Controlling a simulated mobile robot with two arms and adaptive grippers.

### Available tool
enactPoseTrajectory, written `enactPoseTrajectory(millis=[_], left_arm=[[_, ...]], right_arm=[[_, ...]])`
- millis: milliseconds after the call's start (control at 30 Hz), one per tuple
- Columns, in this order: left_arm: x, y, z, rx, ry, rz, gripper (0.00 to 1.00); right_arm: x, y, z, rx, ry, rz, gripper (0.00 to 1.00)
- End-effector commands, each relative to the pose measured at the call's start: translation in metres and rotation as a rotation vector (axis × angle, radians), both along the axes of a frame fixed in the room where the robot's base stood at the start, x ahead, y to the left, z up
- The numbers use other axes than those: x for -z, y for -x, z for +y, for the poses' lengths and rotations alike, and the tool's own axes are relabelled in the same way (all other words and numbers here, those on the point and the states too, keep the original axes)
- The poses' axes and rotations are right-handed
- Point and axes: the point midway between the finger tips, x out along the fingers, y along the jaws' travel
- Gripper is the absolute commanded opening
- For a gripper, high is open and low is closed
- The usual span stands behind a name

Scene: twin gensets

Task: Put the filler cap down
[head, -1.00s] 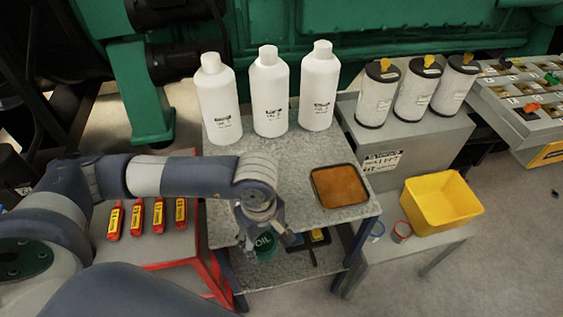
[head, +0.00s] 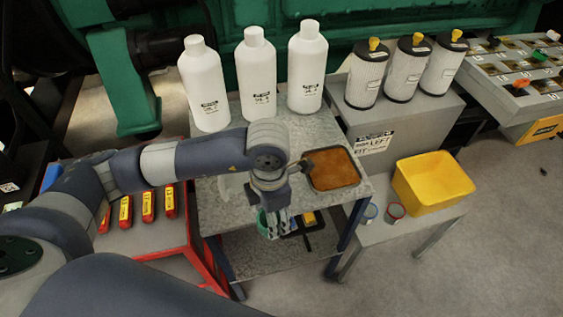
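The green filler cap (head: 262,223) shows at the fingertips of my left gripper (head: 277,224), near the front edge of the grey table (head: 215,214). The fingers hide most of the cap; only a green strip shows at their left. The fingers look shut on the cap and point down. An orange-brown tray with a dark rim (head: 333,168) lies on the tabletop, right of the gripper. My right gripper is not in view.
White bottles (head: 256,75) stand along the table's back. Filter canisters (head: 408,68) stand on a grey box at the right. A yellow bin (head: 432,182) is on a lower stand. Red packs (head: 148,205) lie at left. A black-and-yellow item (head: 303,222) is on the lower shelf.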

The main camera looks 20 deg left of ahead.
Motion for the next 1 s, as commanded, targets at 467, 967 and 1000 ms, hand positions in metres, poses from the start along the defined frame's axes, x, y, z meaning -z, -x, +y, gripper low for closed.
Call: enactPoseTrajectory(millis=[467, 967, 1000], left_arm=[[0.005, -0.094, 0.003, -0.001, -0.001, -0.001, 0.26], [0.013, -0.139, 0.004, 0.001, -0.001, 0.002, 0.26], [0.021, -0.137, 0.004, 0.001, -0.001, 0.005, 0.26]], right_arm=[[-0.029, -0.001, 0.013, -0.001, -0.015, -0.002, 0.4], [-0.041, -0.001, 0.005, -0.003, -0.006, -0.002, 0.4], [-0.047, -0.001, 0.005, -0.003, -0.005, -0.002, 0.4]])
